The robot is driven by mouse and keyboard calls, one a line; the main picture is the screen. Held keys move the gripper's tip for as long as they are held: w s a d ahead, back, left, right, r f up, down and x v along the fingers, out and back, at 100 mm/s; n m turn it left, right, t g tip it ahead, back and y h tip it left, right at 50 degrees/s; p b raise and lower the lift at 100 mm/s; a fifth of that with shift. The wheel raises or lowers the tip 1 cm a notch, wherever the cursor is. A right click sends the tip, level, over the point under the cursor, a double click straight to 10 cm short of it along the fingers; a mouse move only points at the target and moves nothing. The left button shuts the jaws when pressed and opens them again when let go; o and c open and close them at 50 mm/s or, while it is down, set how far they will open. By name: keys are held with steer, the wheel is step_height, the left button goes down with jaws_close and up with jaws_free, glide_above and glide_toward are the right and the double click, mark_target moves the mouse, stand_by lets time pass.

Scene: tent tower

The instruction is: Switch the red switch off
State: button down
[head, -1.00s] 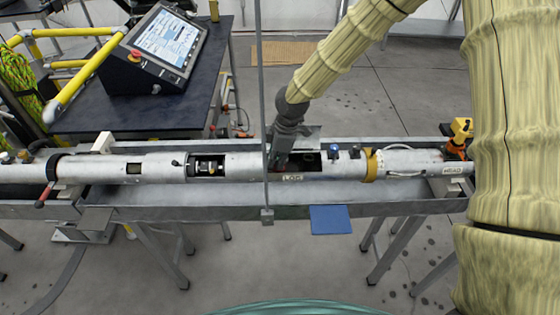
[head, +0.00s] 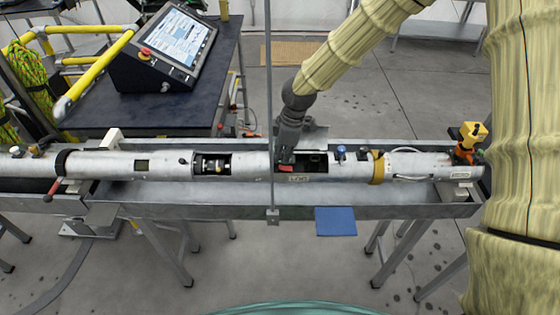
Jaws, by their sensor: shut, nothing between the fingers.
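A small red part, which looks like the red switch (head: 286,168), shows at the left end of a dark opening in the long silver tube, just above a small label. My gripper (head: 285,158) is shut and empty. It points down at the opening, with its dark fingertips right at the upper edge of the red part. I cannot tell whether they touch it or which way the switch is set. The fingers hide part of the opening.
The silver tube (head: 115,165) lies in a metal trough (head: 400,200) on legs. A thin upright pole (head: 269,80) stands in front of it. A control console (head: 165,50) stands on a dark table behind.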

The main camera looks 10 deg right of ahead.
mark_target(287, 169)
step_height(287, 169, up, 9)
steer(key=d, duration=0.1)
steer(key=shift+s+d, duration=0.25)
steer(key=shift+d, duration=0.1)
steer(key=shift+d, duration=0.1)
